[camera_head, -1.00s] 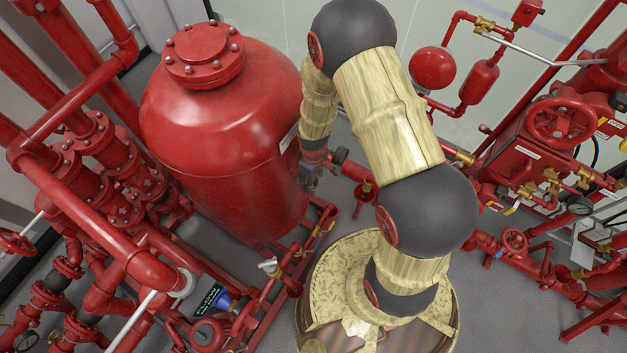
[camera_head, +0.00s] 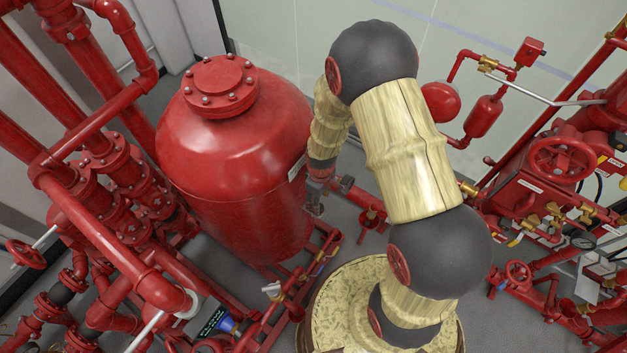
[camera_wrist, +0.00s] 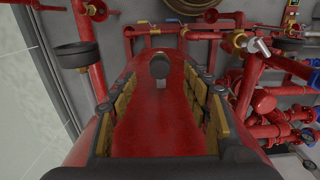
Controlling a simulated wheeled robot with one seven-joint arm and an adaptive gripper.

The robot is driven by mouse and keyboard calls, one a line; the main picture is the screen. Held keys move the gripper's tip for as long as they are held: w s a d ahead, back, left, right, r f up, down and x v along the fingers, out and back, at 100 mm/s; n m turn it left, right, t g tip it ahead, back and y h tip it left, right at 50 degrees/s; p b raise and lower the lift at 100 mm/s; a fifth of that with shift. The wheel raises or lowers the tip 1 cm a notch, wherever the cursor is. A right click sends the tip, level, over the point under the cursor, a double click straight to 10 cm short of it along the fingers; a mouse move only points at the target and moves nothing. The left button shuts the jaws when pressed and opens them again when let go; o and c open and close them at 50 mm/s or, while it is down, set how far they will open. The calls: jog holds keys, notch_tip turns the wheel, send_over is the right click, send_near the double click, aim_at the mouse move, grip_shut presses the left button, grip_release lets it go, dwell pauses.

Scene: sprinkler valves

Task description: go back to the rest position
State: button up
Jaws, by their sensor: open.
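My gripper (camera_head: 315,200) hangs at the end of my arm, beside the right flank of the large red tank (camera_head: 235,150) in the head view. It points downward there and its fingers are small and partly unclear. In the wrist view, the two dark fingers with tan pads stand apart on the left and right of my open gripper (camera_wrist: 162,75). Nothing is held between the pads. A wide red surface (camera_wrist: 160,130) fills the space behind them. I cannot tell if it touches the fingers. A dark round knob (camera_wrist: 159,65) shows between the fingertips.
Red pipes and flanges (camera_head: 110,185) crowd the left. A valve assembly with a red handwheel (camera_head: 563,160) stands at the right. Low pipework with a blue fitting (camera_head: 226,324) lies in front of the tank. Some bare grey floor (camera_head: 350,235) shows between the tank and my arm.

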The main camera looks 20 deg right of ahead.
jog(key=s+r+m+t+b, duration=0.5)
jog(key=s+r+b, duration=0.7)
jog(key=b, duration=1.9)
jog(key=shift+s+r+m, duration=0.2)
jog(key=shift+s+m, duration=0.75)
jog(key=shift+m, duration=0.15)
jog(key=shift+f+t+b, duration=0.3)
jog(key=shift+f+b, duration=0.1)
jog(key=shift+b, duration=0.25)
jog(key=shift+c, duration=0.6)
jog(key=shift+r, duration=0.15)
